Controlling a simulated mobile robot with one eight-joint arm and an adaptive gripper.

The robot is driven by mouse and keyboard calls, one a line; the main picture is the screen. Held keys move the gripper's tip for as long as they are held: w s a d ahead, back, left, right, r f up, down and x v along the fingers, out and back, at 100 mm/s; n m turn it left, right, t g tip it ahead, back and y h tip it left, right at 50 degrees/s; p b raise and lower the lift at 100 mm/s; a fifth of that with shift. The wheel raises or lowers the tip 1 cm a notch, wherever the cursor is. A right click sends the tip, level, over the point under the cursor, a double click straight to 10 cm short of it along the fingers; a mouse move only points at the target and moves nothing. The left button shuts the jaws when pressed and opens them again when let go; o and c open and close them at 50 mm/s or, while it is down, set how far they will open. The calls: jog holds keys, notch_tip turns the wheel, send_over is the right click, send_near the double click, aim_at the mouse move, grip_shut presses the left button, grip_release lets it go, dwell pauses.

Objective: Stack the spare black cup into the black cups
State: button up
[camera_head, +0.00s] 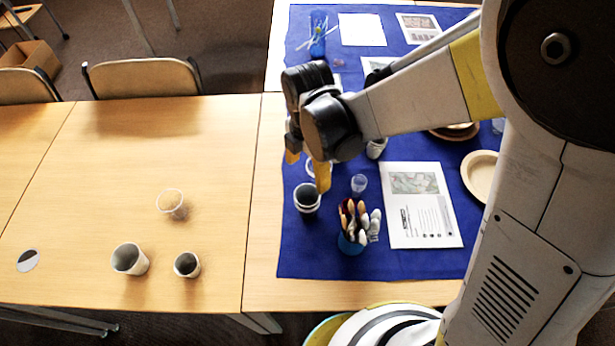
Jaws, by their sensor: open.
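A dark cup (307,207) with a pale rim stands upright on the blue cloth. It looks like the black cups, but I cannot tell whether it is one cup or a nested stack. My gripper (307,170) is open, with its yellow fingertips just above and behind this cup, and nothing shows between them. A small pale cup with a dark inside (187,266) stands on the bare wooden table at the lower left. I cannot tell which cup is the spare black one. My gripper partly hides a pale round rim behind the dark cup.
A blue holder of brushes (350,244) stands close to the right of the dark cup, with a clear cup (359,184) behind it. A white cup (129,260) and a clear cup (171,204) stand on the wooden table. A printed sheet (425,233) and a bowl (480,175) lie further right.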

jog(key=s+d+r+m+t, duration=0.3)
jog(key=d+r+m, duration=0.5)
jog(key=m, duration=0.5)
jog(key=s+d+r+m+t, duration=0.4)
jog(key=d+r+m, duration=0.4)
jog(key=d+m, duration=0.5)
jog(key=shift+r+m, duration=0.15)
jog(key=shift+m, duration=0.15)
